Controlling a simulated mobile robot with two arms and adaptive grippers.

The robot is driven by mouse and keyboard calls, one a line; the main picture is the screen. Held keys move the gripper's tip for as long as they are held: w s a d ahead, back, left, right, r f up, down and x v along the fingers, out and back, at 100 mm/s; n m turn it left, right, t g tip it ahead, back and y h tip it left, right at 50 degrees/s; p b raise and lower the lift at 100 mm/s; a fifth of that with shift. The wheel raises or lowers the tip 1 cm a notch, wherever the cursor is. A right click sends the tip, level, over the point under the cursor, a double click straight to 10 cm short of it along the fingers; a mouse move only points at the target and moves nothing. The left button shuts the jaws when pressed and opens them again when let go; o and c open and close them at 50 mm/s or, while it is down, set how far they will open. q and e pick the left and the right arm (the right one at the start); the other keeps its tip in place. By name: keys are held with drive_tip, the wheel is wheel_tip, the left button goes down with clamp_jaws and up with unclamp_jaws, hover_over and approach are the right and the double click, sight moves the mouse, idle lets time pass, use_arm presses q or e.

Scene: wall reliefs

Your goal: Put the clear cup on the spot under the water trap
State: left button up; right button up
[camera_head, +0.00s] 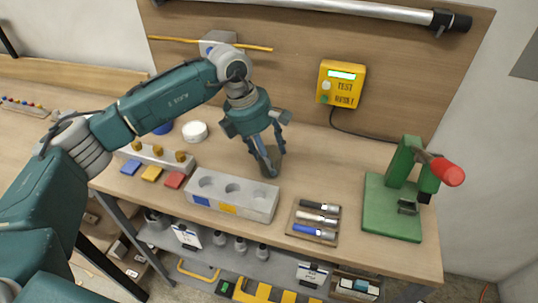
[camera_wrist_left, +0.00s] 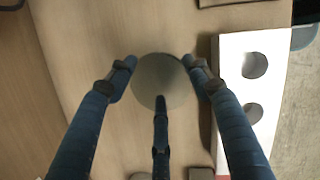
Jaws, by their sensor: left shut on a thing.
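My left gripper (camera_head: 268,165) is low over the middle of the bench, behind the pale block with holes. Its fingers are closed around a round, greyish thing that I take for the clear cup; in the left wrist view the cup (camera_wrist_left: 160,76) shows as a grey disc between the three fingers. In the head view the fingers largely hide it, and I cannot tell whether it touches the bench. No marked spot shows clearly. A grey fitting (camera_head: 217,39) on a yellow line on the back panel may be the water trap. My right gripper is out of view.
The pale block (camera_head: 258,206) with round holes stands just in front of the gripper. A tool tray (camera_head: 314,222) and a green press (camera_head: 393,208) with a red knob are to the right. A white round piece (camera_head: 195,132) lies left. Bench behind the tray is clear.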

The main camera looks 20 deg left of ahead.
use_arm(q)
drive_tip(key=shift+f, duration=0.5)
drive_tip(key=shift+f, duration=0.2)
drive_tip(key=o, duration=1.2)
drive_tip(key=shift+o, duration=0.2)
drive_tip(key=shift+r, duration=0.1)
